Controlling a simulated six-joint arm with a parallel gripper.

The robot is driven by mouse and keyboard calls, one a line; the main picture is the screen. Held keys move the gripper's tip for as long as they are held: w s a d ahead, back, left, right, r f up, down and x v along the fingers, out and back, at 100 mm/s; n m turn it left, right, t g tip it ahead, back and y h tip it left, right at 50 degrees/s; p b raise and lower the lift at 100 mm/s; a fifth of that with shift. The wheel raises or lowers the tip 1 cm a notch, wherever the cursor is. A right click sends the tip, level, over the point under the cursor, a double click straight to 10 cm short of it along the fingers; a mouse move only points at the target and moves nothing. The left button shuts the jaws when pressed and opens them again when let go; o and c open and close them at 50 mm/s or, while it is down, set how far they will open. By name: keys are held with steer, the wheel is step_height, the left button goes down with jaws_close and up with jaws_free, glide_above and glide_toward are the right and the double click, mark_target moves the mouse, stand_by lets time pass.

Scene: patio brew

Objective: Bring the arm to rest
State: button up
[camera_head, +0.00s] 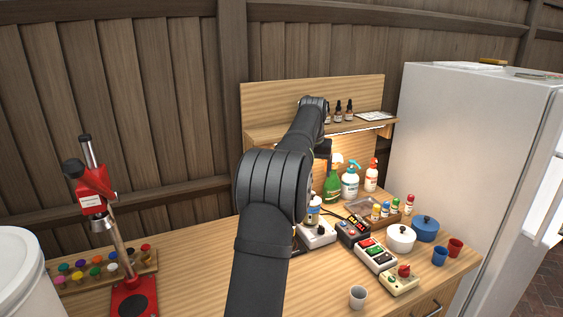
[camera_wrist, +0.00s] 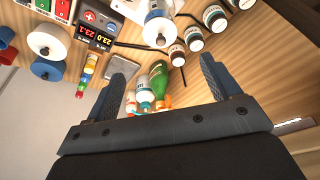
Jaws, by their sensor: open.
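My arm reaches from the bottom middle of the head view up and over the wooden bench (camera_head: 205,270), its upper end in front of the bench's back shelf. My gripper (camera_wrist: 163,72) is mostly hidden by my arm in the head view. In the wrist view its two dark fingers stand wide apart with nothing held between them. Beyond the fingers show a green bottle (camera_wrist: 159,84) and a white pump bottle (camera_wrist: 145,95). I cannot tell how far the fingers are from them.
The shelf (camera_head: 262,131) carries dropper bottles. Controllers (camera_head: 375,255), pots (camera_head: 401,238) and a white cup (camera_head: 358,296) stand on the right. A red press (camera_head: 95,190) stands left, a fridge (camera_head: 470,150) far right.

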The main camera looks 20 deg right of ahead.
steer(key=x, duration=1.3)
steer(key=shift+s, duration=0.1)
steer(key=shift+r, duration=0.6)
